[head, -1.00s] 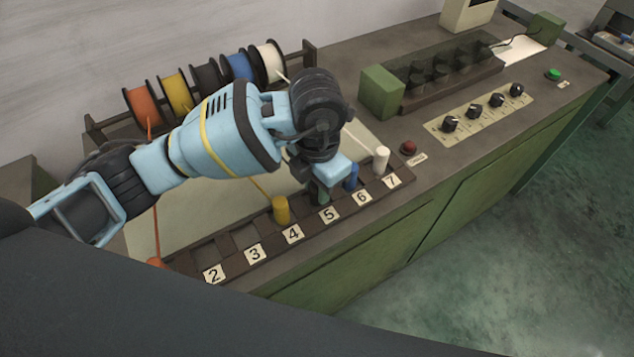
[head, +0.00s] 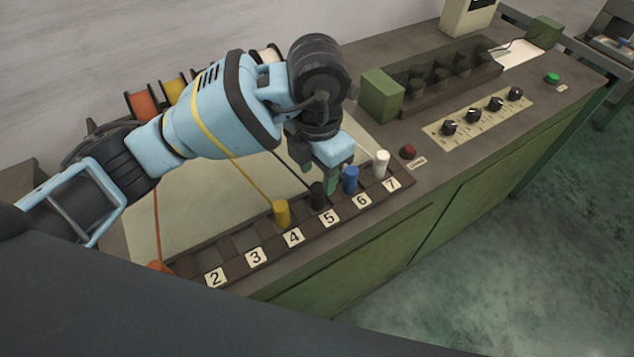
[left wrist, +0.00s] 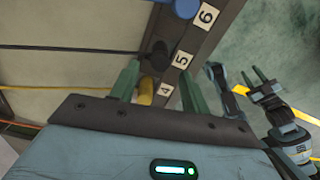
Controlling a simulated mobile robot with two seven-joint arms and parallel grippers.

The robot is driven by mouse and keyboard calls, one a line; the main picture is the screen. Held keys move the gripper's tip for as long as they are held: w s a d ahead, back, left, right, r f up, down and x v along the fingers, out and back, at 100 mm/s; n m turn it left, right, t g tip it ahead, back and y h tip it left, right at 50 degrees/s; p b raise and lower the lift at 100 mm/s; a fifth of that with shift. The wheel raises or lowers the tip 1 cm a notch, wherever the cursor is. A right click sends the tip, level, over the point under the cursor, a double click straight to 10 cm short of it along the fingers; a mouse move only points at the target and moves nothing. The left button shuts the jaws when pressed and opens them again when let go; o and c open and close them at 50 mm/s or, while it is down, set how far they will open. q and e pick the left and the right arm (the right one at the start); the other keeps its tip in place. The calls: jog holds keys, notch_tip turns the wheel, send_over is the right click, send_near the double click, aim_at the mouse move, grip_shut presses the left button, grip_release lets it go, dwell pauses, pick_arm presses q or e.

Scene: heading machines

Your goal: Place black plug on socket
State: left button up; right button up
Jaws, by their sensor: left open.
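The black plug (head: 317,195) stands upright in the row of sockets at label 5, between the yellow plug (head: 281,213) and the blue plug (head: 350,179). In the left wrist view the black plug (left wrist: 158,54) lies just beyond my fingertips with a dark wire running left from it. My left gripper (head: 331,180) is open and empty, above and behind the row near the black and blue plugs. Its two green fingers (left wrist: 157,80) stand apart in the left wrist view. My right gripper (left wrist: 256,78) shows at the right there, fingers apart, away from the row.
The socket strip (head: 236,241) also bears a white plug (head: 381,163) at label 7 and an orange plug (head: 157,266) at the left end. Wire spools (head: 142,104) stand behind my arm. A red button (head: 407,151), a green block (head: 382,95) and knobs (head: 449,127) are to the right.

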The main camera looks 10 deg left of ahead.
aim_at(317, 187)
pick_arm(q)
notch_tip(317, 187, up, 7)
jog(key=shift+f+p, duration=0.2)
jog(key=shift+p, duration=0.15)
